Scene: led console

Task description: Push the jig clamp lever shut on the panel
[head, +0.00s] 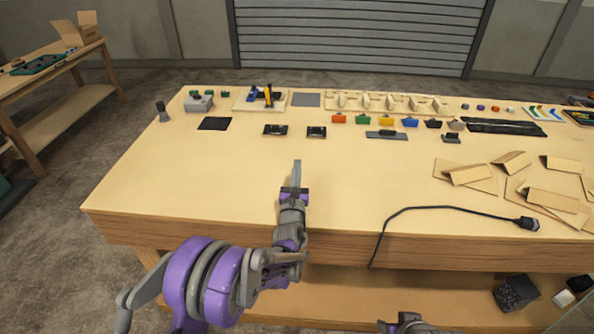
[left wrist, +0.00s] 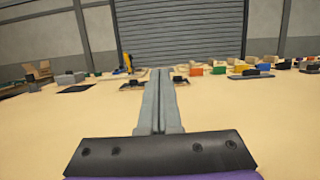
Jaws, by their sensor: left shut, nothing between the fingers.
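The jig clamp stands on a pale board (head: 242,104) at the back of the workbench, left of centre in the head view. Its yellow lever (head: 268,95) stands up, slightly tilted, beside a blue part (head: 253,94). The lever also shows small in the left wrist view (left wrist: 128,62), left of my fingers. I cannot make out a panel in the clamp. My left gripper (head: 297,164) is shut and empty over the front half of the bench, pointing toward the back. It is well short of the clamp and to its right. My right gripper's fingers are not seen.
Two small black fixtures (head: 275,130) (head: 316,132) and a dark mat (head: 215,123) lie between my gripper and the clamp row. A grey block (head: 198,103) is left of the clamp. A black cable (head: 450,209) and cardboard pieces (head: 467,176) lie right. The bench's left front is clear.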

